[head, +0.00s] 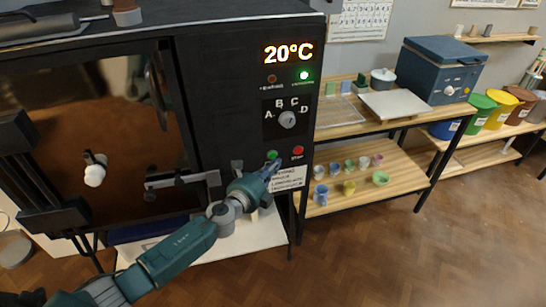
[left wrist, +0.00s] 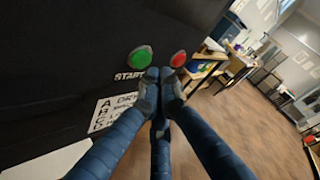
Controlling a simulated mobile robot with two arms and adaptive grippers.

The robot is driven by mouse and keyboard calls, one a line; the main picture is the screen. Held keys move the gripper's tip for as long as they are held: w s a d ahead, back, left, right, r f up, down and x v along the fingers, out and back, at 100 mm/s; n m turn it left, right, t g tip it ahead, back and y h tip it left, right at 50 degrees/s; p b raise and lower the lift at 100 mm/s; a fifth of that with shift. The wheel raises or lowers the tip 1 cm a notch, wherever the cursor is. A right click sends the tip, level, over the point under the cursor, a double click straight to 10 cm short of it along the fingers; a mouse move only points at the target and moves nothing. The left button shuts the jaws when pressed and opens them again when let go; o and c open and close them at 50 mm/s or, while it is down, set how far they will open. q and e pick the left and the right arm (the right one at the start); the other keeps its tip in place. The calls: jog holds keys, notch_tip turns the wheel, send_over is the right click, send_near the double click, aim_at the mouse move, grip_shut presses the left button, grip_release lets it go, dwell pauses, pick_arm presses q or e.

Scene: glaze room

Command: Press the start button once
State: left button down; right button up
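The green start button (head: 272,154) is on the black front of the kiln (head: 235,100), left of a red stop button (head: 297,150). In the left wrist view the start button (left wrist: 140,57) has the word START under it. My left gripper (head: 276,165) is just below the green button in the head view. In the left wrist view its fingertips (left wrist: 159,74) are together and empty, below and between the green button and the red button (left wrist: 178,59). Whether they touch the panel cannot be told. My right gripper is not in view.
The display (head: 288,53) reads 20°C and a green lamp (head: 304,75) is lit. A dial (head: 287,119) marked A to D and a label (head: 288,178) are near the buttons. A shelf table (head: 400,178) with small cups stands to the right. Open floor lies in front.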

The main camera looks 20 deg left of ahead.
pick_arm(q)
jog(key=shift+w+a, duration=0.1)
jog(key=shift+w, duration=0.05)
jog(key=shift+w+a, duration=0.1)
jog(key=shift+w, duration=0.1)
dwell(0.3)
jog(key=shift+w+a, duration=0.3)
jog(key=shift+w, duration=0.05)
dwell(0.9)
jog(key=shift+s+d, duration=0.5)
jog(key=shift+s, duration=0.2)
jog(key=shift+s+d+p, duration=0.25)
jog(key=shift+s+d, duration=0.45)
jog(key=shift+s, duration=0.35)
jog(key=shift+s+d+p, duration=0.25)
jog(key=shift+s+d, duration=0.45)
jog(key=shift+s, duration=0.35)
jog(key=shift+f, duration=0.1)
